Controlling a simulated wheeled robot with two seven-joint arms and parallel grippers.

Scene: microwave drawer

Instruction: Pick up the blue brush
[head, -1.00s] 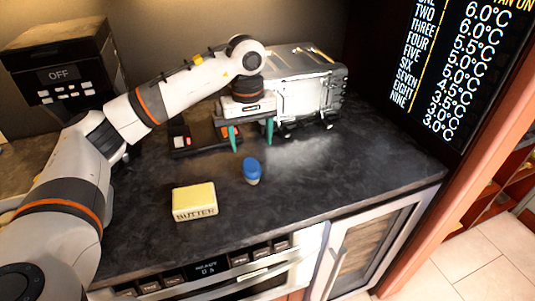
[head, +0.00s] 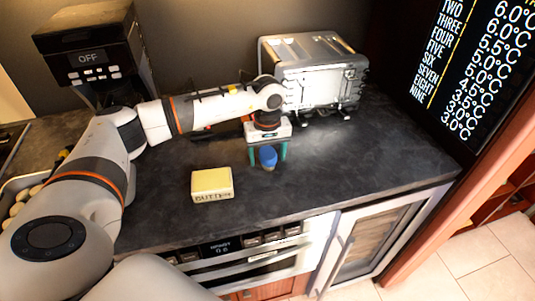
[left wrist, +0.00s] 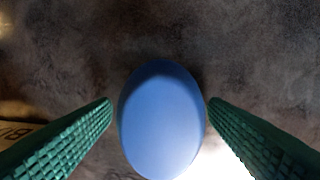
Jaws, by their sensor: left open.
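The blue brush (head: 268,158) stands on the dark counter below my left gripper (head: 267,155). In the left wrist view, the brush's smooth blue oval top (left wrist: 161,120) fills the middle. The green fingers of my left gripper (left wrist: 160,125) are on either side of it, with a gap on both sides. The gripper is open and points down over the brush. The lower part of the brush is hidden beneath its top in the wrist view. My right gripper is not in view.
A yellow butter block (head: 212,184) lies to the left of the brush. A silver toaster (head: 313,75) stands behind, and a black coffee machine (head: 95,45) stands at the back left. The counter (head: 350,165) to the right is clear.

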